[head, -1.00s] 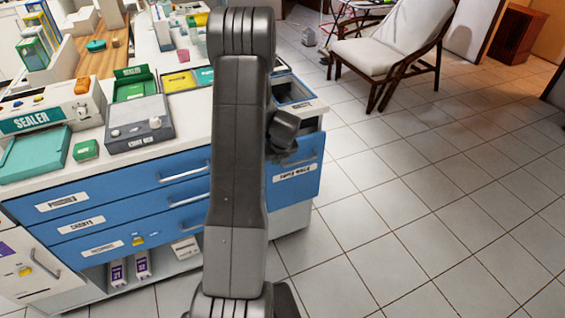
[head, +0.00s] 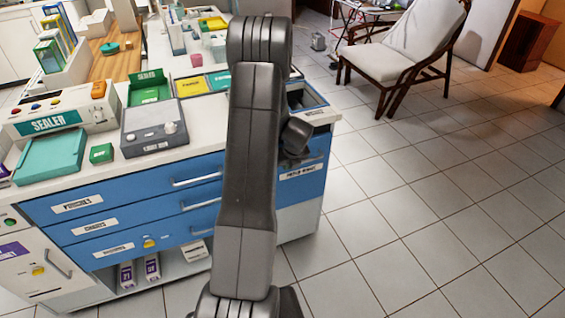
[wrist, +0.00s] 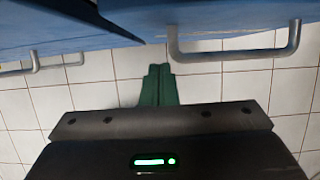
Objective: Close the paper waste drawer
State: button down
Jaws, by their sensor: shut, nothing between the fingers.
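The paper waste drawer (head: 312,178) has a blue front with a white label and a bar handle, at the right end of the cabinet in the head view. My arm hides its left part, so how far it stands out is hard to tell. In the wrist view a blue drawer front (wrist: 222,14) with a grey bar handle (wrist: 235,54) fills the upper right, apparently the same drawer. My gripper (wrist: 159,71) has its green fingers together and empty, just left of that handle and apart from it in the picture. In the head view my arm hides the fingertips.
Blue drawers (head: 130,200) with bar handles are left of my arm. The white counter (head: 190,145) carries a sealer (head: 62,118), a grey device (head: 153,127) and trays. A reclining chair (head: 410,50) stands at the back right. The tiled floor (head: 430,220) at right is clear.

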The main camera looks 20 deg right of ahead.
jog(key=v, duration=1)
jog(key=shift+s+f, duration=0.1)
jog(key=shift+s, duration=0.05)
jog(key=w+f, duration=0.7)
jog(key=f, duration=0.2)
jog(key=shift+w+a, duration=0.2)
jog(key=shift+a, duration=0.1)
